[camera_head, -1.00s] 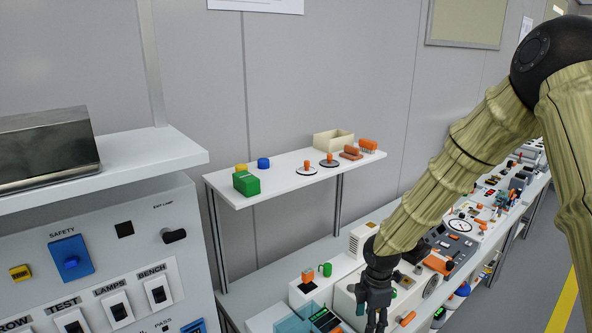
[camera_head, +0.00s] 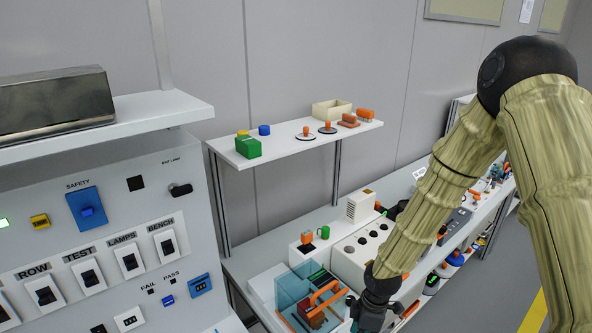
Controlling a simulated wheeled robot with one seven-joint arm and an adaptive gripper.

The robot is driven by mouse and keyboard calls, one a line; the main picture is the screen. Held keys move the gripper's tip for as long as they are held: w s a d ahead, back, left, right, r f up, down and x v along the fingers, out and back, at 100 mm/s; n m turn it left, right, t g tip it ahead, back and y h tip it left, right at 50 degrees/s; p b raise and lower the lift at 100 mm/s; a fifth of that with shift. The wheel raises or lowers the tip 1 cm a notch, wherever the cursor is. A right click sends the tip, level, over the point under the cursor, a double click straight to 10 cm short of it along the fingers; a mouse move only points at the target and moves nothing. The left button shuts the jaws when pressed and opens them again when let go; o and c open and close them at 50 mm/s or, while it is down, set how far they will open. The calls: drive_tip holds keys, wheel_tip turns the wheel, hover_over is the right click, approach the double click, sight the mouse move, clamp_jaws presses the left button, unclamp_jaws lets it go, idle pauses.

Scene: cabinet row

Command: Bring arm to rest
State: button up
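My arm comes in from the right edge of the head view and reaches down and left over the bench. My gripper (camera_head: 372,312) is at the bottom of the picture, beside a translucent blue bin (camera_head: 291,290) that holds orange and dark pieces. The gripper is dark and small here, and its fingertips are near the lower edge. I cannot tell whether the fingers are open or shut, or whether they touch anything.
A control panel (camera_head: 120,215) with switches stands at the left under a shelf with a metal box (camera_head: 55,100). A wall shelf (camera_head: 285,148) carries small coloured items. A white unit with dark knobs (camera_head: 362,248) is close behind the gripper. Open floor (camera_head: 500,280) lies at the right.

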drive_tip(key=s+f+m+b, duration=0.5)
drive_tip(key=s+f+m, duration=0.2)
drive_tip(key=s+f, duration=0.7)
drive_tip(key=s+d+f+m+b, duration=0.2)
drive_tip(key=s+f+m, duration=0.2)
drive_tip(key=s+f, duration=0.2)
drive_tip(key=s+d+f+m+h+b, duration=0.1)
drive_tip(key=s+d+f+m+b, duration=0.2)
drive_tip(key=s, duration=0.6)
wheel_tip(320, 180, down, 3)
drive_tip(key=shift+d+f+m+t, duration=0.1)
drive_tip(key=shift+d+m+t, duration=0.15)
drive_tip(key=shift+m, duration=0.85)
